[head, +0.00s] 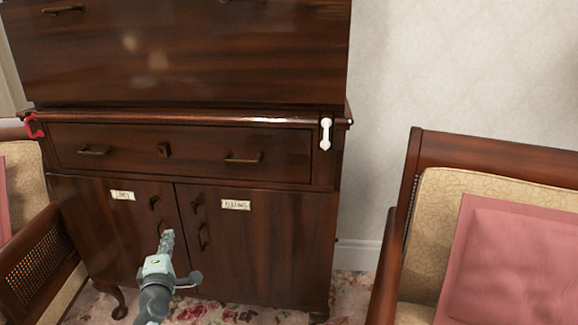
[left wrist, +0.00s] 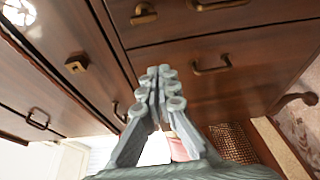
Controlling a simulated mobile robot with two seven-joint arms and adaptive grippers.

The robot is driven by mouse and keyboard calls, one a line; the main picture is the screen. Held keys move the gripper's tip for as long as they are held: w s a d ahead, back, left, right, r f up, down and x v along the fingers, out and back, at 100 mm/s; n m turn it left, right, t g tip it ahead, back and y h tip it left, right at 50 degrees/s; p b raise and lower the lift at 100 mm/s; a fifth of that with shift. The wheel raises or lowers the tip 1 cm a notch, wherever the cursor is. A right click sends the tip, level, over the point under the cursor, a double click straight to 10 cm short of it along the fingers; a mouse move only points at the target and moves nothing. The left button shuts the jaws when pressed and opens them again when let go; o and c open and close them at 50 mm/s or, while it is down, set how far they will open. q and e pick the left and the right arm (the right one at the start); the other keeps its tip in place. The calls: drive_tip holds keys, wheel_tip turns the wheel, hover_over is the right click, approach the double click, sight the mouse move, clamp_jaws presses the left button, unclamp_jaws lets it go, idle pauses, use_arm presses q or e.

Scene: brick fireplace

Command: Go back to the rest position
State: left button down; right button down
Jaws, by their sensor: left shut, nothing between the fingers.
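My left gripper (head: 167,236) is in front of the lower doors of a dark wooden cabinet (head: 280,260), near the middle seam. It points up and its fingers are together with nothing between them. In the left wrist view the closed fingers (left wrist: 160,78) show in front of the cabinet's dark panels and brass handles. How far the fingertips are from the doors is hard to tell. My right gripper is in neither view.
The cabinet has a wide drawer (head: 200,153) above two labelled doors. A red handle (head: 33,125) and a white handle (head: 325,133) sit at its upper corners. Armchairs stand on the left (head: 38,262) and right (head: 490,150). Patterned carpet (head: 215,313) shows below.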

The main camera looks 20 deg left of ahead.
use_arm(q)
drive_tip(key=s+d+f+m+g+h, duration=0.35)
drive_tip(key=d+f+m+h, duration=0.45)
drive_tip(key=d+f+m, duration=0.9)
drive_tip(key=s+d+f+m+g, duration=0.3)
drive_tip(key=s+f+m+g, duration=0.1)
drive_tip(key=s+f, duration=0.6)
drive_tip(key=s+d+f+m+g, duration=0.4)
drive_tip(key=s+f, duration=0.6)
drive_tip(key=s, duration=0.5)
drive_tip(key=shift+s+m+g, duration=0.15)
drive_tip(key=shift+m+g, duration=0.5)
drive_tip(key=shift+m, duration=0.25)
